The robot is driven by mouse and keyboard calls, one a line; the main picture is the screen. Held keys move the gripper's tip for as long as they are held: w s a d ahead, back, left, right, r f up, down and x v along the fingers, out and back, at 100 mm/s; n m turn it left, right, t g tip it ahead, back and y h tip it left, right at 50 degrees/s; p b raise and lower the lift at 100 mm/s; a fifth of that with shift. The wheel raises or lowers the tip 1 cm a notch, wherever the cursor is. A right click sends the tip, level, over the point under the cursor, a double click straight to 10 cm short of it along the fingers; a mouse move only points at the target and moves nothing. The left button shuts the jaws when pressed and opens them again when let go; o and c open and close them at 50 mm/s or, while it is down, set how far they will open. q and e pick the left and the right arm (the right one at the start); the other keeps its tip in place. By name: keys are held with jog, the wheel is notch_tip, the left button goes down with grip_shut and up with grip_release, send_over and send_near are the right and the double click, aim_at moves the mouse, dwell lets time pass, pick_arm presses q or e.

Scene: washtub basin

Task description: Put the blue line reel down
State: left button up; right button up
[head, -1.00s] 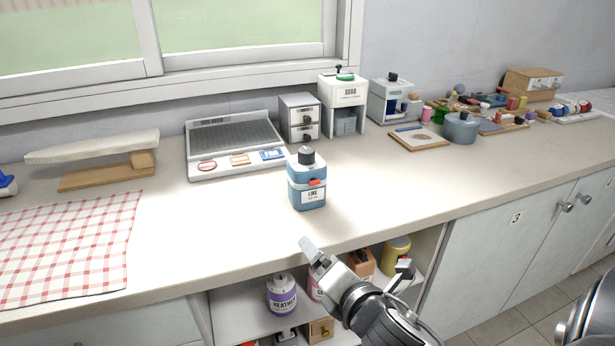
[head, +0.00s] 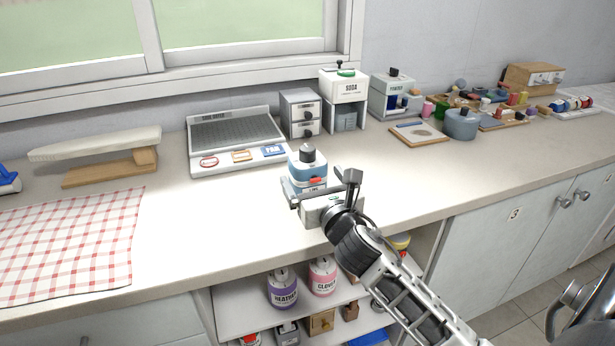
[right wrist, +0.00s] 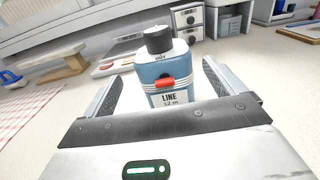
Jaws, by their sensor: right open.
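The blue line reel (head: 308,165) stands upright on the counter. It has a black knob on top, a red tab and a white label reading "LINE" in the right wrist view (right wrist: 168,77). My right gripper (head: 320,186) is at the reel on its near side, its lower part hidden behind the gripper in the head view. In the right wrist view the fingers (right wrist: 165,88) are open, one on each side of the reel, with gaps visible. My left gripper is not in view.
Behind the reel are a grey tray scale (head: 235,140), a small drawer unit (head: 301,115) and a white soda dispenser (head: 345,90). A checked cloth (head: 70,245) and an ironing-board-like stand (head: 100,150) lie left. Counter right of the reel (head: 420,180) is clear.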

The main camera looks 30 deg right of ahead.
aim_at(308, 163)
jog(key=x, duration=0.3)
jog(key=p+x, duration=0.1)
jog(key=shift+w+d+r, duration=0.3)
jog(key=shift+w+d, duration=0.1)
jog(key=shift+w, duration=0.35)
jog(key=c, duration=1.3)
jog(key=shift+c, duration=0.3)
